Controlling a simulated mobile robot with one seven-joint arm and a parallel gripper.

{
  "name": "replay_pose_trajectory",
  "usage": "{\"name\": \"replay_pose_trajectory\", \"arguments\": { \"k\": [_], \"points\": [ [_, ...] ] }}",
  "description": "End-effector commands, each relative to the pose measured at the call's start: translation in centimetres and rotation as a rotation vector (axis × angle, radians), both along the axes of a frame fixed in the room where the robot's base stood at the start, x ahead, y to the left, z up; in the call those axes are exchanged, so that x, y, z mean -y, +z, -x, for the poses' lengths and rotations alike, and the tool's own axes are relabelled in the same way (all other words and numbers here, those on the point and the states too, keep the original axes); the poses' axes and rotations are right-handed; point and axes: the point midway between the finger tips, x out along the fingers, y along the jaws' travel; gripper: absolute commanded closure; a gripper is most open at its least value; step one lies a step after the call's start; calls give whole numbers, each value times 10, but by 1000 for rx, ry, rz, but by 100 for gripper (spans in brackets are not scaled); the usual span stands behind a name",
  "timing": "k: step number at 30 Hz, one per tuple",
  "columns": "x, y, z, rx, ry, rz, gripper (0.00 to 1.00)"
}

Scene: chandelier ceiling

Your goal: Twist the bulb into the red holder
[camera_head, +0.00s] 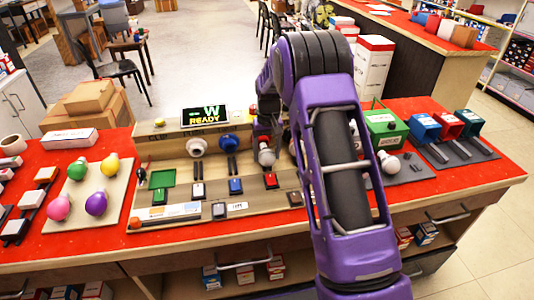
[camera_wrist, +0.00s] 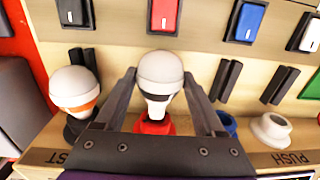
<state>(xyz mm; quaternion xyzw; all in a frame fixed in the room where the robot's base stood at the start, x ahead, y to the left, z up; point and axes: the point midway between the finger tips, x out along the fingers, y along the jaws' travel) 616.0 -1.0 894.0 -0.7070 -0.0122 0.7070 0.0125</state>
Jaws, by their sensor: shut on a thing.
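The white bulb (camera_wrist: 161,68) stands between the two fingers of my gripper (camera_wrist: 160,76) in the wrist view, and my gripper is shut on it. Its narrow neck points at the red holder (camera_wrist: 155,128), directly below it in that view. The neck overlaps the holder's mouth; how deep it sits I cannot tell. In the head view the bulb (camera_head: 267,157) shows as a pale ball at the sloped board, left of my purple arm. The red holder is mostly hidden there by my gripper and the bulb.
A white bulb with an orange band (camera_wrist: 76,88) sits beside my gripper. The blue holder (camera_head: 228,143) and white holder (camera_head: 196,147) are empty. Coloured bulbs lie on a pale tray (camera_head: 70,216) at left. A screen (camera_head: 205,116) reads "W READY".

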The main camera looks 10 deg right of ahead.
Motion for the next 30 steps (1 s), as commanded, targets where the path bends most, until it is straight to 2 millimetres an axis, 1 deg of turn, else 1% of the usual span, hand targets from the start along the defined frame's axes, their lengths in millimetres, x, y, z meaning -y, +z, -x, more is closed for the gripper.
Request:
{"name": "replay_pose_trajectory", "arguments": {
  "k": [13, 30],
  "points": [
    [0, 0, -13, 0, 0, 0, 83],
    [0, 0, -13, 0, 0, 0, 83]
  ]
}}
